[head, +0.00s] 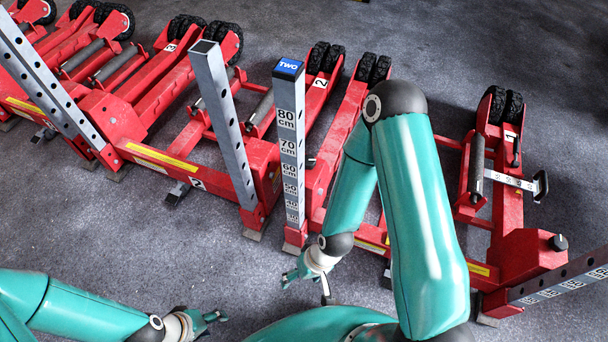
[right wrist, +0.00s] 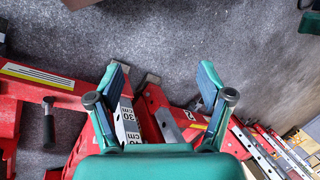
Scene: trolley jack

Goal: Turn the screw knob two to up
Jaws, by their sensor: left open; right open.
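The post marked TWO (head: 289,130) stands upright with its cm scale on a red trolley jack near the middle of the head view. Its lower scale (right wrist: 128,122) shows between my right fingers in the right wrist view. I cannot make out screw knob two for certain in the head view; my right arm covers part of that jack. A black stick-like part (right wrist: 48,122) shows at the left of the right wrist view. My right gripper (head: 291,277) is open and empty, near the post's foot. My left gripper (head: 212,318) is open and empty, low over the floor.
Jack one (head: 519,255) stands at the right, with a black knob (head: 559,243) and a slanting scale post (head: 565,283). More red jacks with a bare grey post (head: 222,120) stand to the left. The grey floor (head: 110,225) in front is clear.

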